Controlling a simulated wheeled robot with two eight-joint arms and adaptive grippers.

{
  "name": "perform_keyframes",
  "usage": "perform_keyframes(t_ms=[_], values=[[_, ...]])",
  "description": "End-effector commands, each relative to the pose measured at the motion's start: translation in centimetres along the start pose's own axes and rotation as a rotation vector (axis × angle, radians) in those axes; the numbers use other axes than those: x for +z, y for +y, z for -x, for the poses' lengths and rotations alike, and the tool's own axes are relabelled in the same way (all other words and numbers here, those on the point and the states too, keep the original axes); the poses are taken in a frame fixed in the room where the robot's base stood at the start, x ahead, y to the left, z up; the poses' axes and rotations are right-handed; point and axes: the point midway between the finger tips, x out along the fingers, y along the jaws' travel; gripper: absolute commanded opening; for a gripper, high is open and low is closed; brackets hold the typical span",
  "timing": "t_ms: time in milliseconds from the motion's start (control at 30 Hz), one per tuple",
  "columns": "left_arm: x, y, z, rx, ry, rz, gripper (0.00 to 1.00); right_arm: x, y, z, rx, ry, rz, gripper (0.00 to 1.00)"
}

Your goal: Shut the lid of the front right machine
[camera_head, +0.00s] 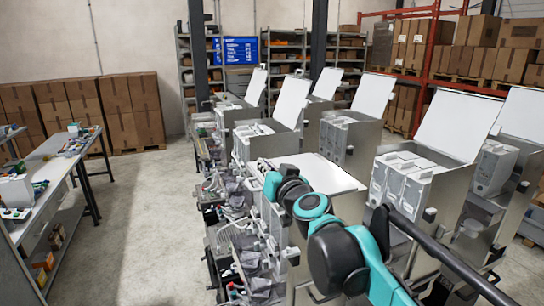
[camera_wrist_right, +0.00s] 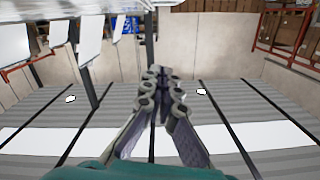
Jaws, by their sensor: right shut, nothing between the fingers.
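Several dispenser machines stand in rows in the head view. The nearest machine in the middle has its pale lid (camera_head: 325,172) lying flat over its top, and it looks shut. To its right, a near machine (camera_head: 402,176) has its white lid (camera_head: 459,123) raised, tilted back. Further right, another machine (camera_head: 493,167) also has its lid (camera_head: 524,118) up. I cannot tell for sure which one counts as front right. My right gripper (camera_head: 265,168) is beside the left edge of the flat lid, partly hidden by its wrist. In the wrist view the right gripper (camera_wrist_right: 160,72) is shut and empty.
More machines with raised lids stand behind, such as the one at the back left (camera_head: 265,140). Small clutter lines the machines' left side. A worktable (camera_head: 48,165) stands at left, with clear floor (camera_head: 150,210) between. Boxes (camera_head: 135,108) and shelves stand behind.

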Motion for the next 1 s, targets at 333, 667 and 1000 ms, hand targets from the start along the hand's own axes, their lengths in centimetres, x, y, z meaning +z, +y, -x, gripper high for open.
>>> perform_keyframes(t_ms=[333, 667, 1000], values=[[1.7, 0.0, -2.4, 0.000, 0.000, 0.000, 0.31, 5.5, 0.7, -0.2, 0.010, 0.000, 0.205, 0.00], [2.1, 0.0, -3.0, 0.000, 0.000, 0.000, 0.31, 7.0, 1.1, -0.3, 0.014, 0.000, 0.275, 0.00], [2.1, 0.0, -3.0, 0.000, 0.000, 0.000, 0.31, 7.3, 1.1, -0.3, 0.010, -0.003, 0.279, 0.00]])
